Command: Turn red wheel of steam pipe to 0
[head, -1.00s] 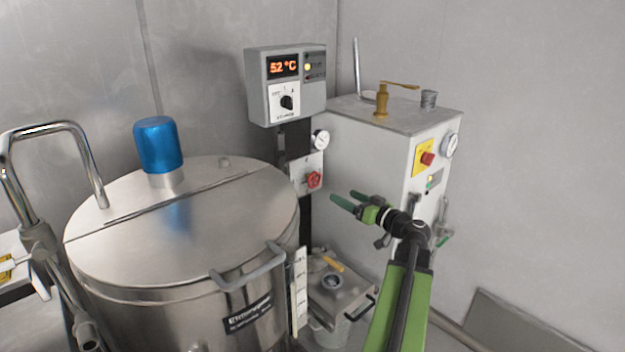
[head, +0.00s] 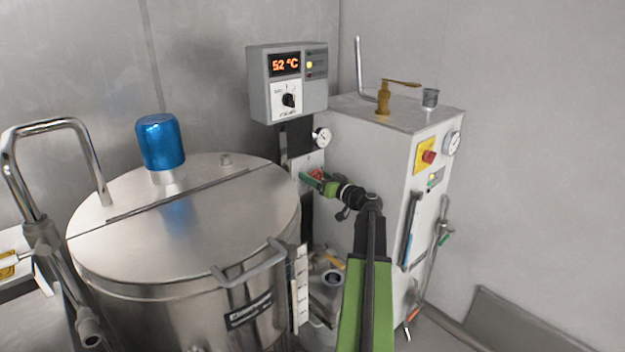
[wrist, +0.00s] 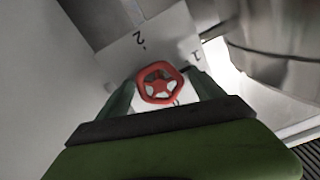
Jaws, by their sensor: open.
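The red wheel (head: 317,175) sits on a pale plate (head: 302,165) on the post between the steel vat and the white boiler cabinet. In the head view my gripper (head: 318,182) is at the wheel and partly covers it. In the wrist view the wheel (wrist: 160,83) shows whole between the two green fingers, and my gripper (wrist: 160,95) is open around it. I cannot tell whether a finger touches it.
The steel vat (head: 190,225) with a blue cap (head: 160,142) stands left of my arm. A control box (head: 287,82) reading 52 °C hangs above the wheel. A round gauge (head: 322,137) is just above it. The white cabinet (head: 380,150) stands close on the right.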

